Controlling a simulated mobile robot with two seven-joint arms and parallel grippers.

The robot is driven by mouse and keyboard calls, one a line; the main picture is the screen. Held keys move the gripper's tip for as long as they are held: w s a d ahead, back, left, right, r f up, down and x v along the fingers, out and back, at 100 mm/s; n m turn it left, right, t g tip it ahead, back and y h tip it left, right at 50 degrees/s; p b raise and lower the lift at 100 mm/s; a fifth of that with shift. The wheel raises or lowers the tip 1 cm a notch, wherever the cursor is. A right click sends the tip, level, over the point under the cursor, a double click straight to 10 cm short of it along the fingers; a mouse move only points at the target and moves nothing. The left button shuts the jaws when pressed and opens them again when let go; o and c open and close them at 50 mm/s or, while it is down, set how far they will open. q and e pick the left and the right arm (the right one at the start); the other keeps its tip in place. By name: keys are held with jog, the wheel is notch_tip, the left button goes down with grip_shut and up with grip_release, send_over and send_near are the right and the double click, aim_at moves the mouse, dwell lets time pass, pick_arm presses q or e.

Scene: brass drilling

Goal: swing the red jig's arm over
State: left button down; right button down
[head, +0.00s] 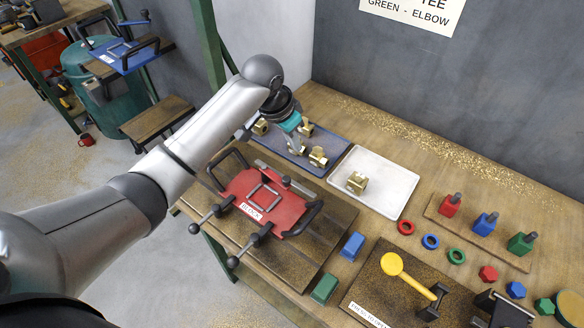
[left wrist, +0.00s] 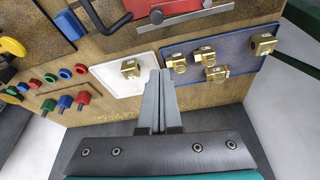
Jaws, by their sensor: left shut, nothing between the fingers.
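The red jig (head: 278,217), labelled "BLOCK", sits on a dark wooden board at the table's left. A grey square frame (head: 262,196) is on its top, and black bent bars stand at its left (head: 226,166) and right (head: 304,222). I cannot tell which of these is its swing arm. In the left wrist view only an edge of the jig (left wrist: 170,7) and a black bent bar (left wrist: 104,18) show at the top. My left gripper (head: 304,147) is shut and empty, beyond the jig by the blue tray. It also shows in the left wrist view (left wrist: 160,75). My right gripper is not in view.
A blue tray (head: 335,172) holds several brass fittings. A white tray (head: 388,191) holds one brass piece (head: 357,183). Coloured blocks, rings and a yellow-handled device (head: 392,264) occupy the right. A grey wall (head: 440,90) stands behind the table.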

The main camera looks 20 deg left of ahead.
aim_at(275, 174)
pick_arm(q)
notch_tip(275, 174, down, 10)
jog(key=shift+s+a+r, duration=0.15)
jog(key=shift+s+r, duration=0.05)
jog(key=shift+s, duration=0.1)
dwell(0.6)
